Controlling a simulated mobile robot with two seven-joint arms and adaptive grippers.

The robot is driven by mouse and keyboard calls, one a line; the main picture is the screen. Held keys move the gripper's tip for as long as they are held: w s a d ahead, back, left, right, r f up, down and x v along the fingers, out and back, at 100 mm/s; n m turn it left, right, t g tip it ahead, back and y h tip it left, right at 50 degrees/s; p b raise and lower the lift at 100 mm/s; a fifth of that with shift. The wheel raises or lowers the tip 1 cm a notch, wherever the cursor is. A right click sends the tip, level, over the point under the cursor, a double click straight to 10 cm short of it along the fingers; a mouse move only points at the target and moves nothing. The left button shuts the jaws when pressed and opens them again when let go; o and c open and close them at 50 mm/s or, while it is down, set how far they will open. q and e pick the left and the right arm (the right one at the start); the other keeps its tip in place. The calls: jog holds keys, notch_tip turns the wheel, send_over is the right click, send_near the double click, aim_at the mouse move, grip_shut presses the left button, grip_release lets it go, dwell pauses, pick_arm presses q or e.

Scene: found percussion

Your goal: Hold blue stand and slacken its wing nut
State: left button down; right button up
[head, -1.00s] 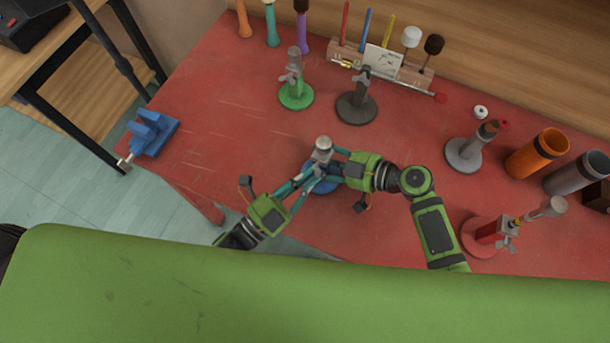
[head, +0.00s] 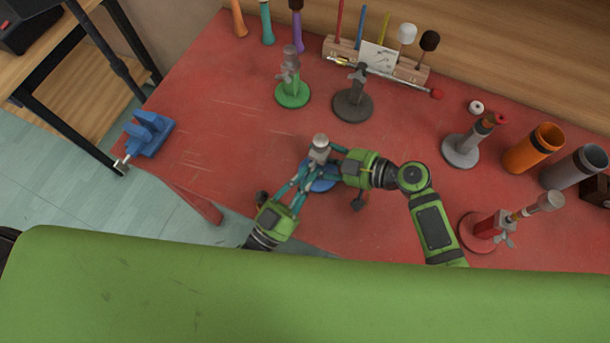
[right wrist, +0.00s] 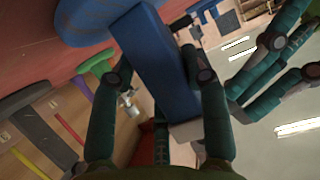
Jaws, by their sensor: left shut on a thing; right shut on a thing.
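The blue stand (head: 323,184) stands upright on the red table, its round base partly covered by my grippers and its grey head (head: 320,141) showing above them. My right gripper (head: 333,163) is shut on the stand's post from the right. The right wrist view shows the blue post (right wrist: 152,58) between its two teal fingers. My left gripper (head: 309,170) reaches in from the lower left, its fingers closed together at the stand, below the head. The wing nut is hidden at those fingertips. The left fingers also show at the right of the right wrist view (right wrist: 240,100).
A green stand (head: 292,95) and a dark stand (head: 353,104) stand behind. A grey stand (head: 460,150), a red stand (head: 478,230) and orange and grey tubes (head: 533,148) are at right. A blue vise (head: 147,135) sits at the left edge. The table between is clear.

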jog(key=shift+s+d+f, duration=0.1)
jog(key=shift+s+f, duration=0.05)
jog(key=shift+f, duration=0.2)
pick_arm(q)
jog(key=c, duration=1.3)
grip_release()
jog(key=shift+o, duration=0.2)
jog(key=s+a, duration=0.7)
jog(key=s, duration=0.4)
jog(key=shift+f, duration=0.15)
jog(key=shift+s, duration=0.1)
pick_arm(e)
jog(key=o, duration=1.5)
jog(key=shift+r, duration=0.15)
